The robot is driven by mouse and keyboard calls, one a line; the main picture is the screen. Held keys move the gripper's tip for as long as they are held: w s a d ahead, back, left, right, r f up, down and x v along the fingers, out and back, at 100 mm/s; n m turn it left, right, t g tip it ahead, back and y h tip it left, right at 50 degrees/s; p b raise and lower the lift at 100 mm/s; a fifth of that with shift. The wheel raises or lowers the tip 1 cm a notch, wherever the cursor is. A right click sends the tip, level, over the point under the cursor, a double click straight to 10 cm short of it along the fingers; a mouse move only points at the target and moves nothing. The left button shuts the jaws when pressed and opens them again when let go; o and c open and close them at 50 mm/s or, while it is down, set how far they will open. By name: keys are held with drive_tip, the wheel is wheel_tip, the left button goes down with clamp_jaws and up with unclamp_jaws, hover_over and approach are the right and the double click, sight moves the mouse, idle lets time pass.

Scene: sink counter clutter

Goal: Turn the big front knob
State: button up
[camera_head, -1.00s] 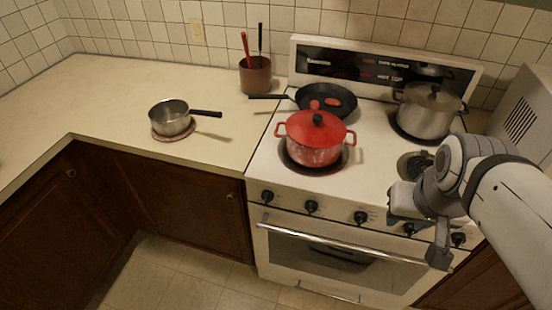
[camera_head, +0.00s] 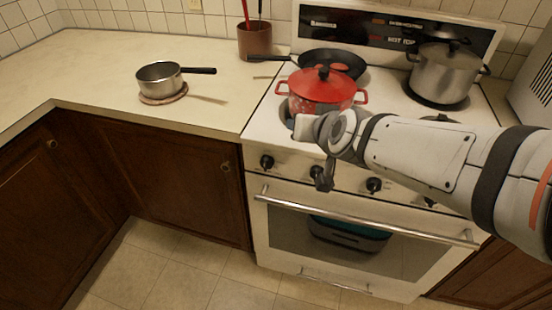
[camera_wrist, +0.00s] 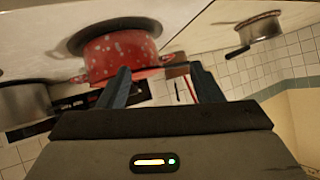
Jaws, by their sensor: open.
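The stove front (camera_head: 345,188) carries a row of dark knobs. The leftmost knob (camera_head: 266,162) is clear of my arm. A third knob (camera_head: 374,185) shows below my forearm, and one further right is mostly hidden. I cannot tell which knob is the big one. My gripper is open and empty in the wrist view (camera_wrist: 163,75), its two fingers apart with the red pot beyond them. In the head view my wrist is in front of the red pot, above the knobs; the fingertips are hard to make out.
A red pot (camera_head: 318,92) stands on the front left burner, with a black pan (camera_head: 345,60) behind it. A steel pot (camera_head: 443,75) is at the back right. A saucepan (camera_head: 160,79) sits on the left counter. The oven handle (camera_head: 370,222) runs below the knobs.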

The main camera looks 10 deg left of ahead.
drive_tip(key=w+a+f+t+b, duration=0.2)
drive_tip(key=a+f+t+b, duration=0.1)
drive_tip(key=a+f+b, duration=0.3)
drive_tip(key=m+t+h+b, duration=0.3)
drive_tip(key=t+h+b, duration=0.25)
drive_tip(key=b, duration=0.95)
approach(265, 168)
drive_tip(key=w, duration=0.2)
drive_tip(key=shift+g+h, duration=0.35)
drive_tip(key=shift+h, duration=0.1)
drive_tip(key=w, duration=0.2)
drive_tip(key=w+b, duration=0.1)
drive_tip(key=w, duration=0.4)
drive_tip(key=shift+w+r, duration=0.3)
drive_tip(key=shift+r, duration=0.05)
drive_tip(key=c, duration=1)
